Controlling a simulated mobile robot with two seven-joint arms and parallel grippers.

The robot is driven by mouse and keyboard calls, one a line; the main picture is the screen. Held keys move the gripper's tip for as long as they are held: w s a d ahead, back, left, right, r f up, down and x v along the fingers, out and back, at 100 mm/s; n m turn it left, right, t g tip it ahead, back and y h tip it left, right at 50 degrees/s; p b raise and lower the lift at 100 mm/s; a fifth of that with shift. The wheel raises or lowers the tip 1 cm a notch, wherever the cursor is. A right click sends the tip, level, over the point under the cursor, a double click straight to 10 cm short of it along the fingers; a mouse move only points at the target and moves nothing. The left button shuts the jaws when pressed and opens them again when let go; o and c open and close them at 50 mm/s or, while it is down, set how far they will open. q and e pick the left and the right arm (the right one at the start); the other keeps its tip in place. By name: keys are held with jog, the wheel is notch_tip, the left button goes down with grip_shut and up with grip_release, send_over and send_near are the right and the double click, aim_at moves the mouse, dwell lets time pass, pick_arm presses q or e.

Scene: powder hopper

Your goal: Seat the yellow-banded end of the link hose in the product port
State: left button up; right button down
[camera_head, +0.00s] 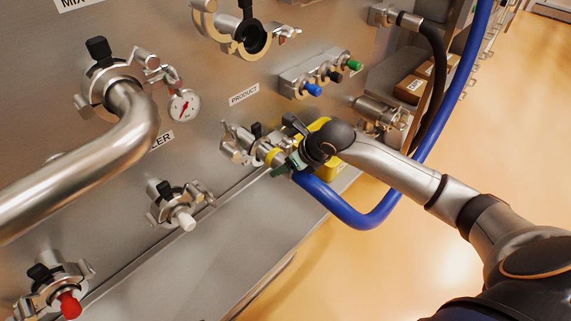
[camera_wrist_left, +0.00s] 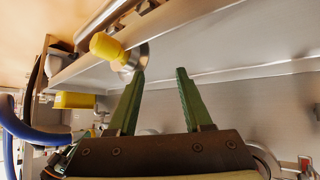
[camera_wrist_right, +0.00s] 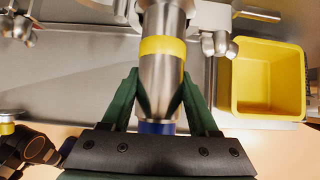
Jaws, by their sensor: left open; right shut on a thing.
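The link hose's steel end with its yellow band (camera_wrist_right: 163,46) is held in my right gripper (camera_wrist_right: 159,88), whose green fingers are shut on the steel below the band. In the head view, my right gripper (camera_head: 287,165) holds the yellow-banded end (camera_head: 271,156) in line with the product port (camera_head: 238,143), below the PRODUCT label. The steel end meets or nearly meets the port's clamp; I cannot tell how far in it is. The blue hose (camera_head: 345,213) hangs behind in a loop. My left gripper (camera_wrist_left: 157,102) is open and empty, seen only in its wrist view.
A yellow bin (camera_wrist_right: 300,82) stands beside the port, partly behind my right gripper in the head view. A yellow knob-like part (camera_wrist_left: 105,46) is near my left fingers. A large steel pipe (camera_head: 85,165) and capped ports (camera_head: 180,208) lie left. Open floor is at right.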

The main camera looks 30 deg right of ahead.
pick_arm(q)
jog(key=shift+f, duration=0.3)
pick_arm(e)
jog(key=shift+w+r, duration=0.15)
jog(key=shift+w, duration=0.05)
pick_arm(q)
jog(key=shift+s+b, duration=0.1)
jog(key=shift+b, duration=0.35)
pick_arm(e)
jog(key=shift+s+f, duration=0.1)
jog(key=shift+f, duration=0.15)
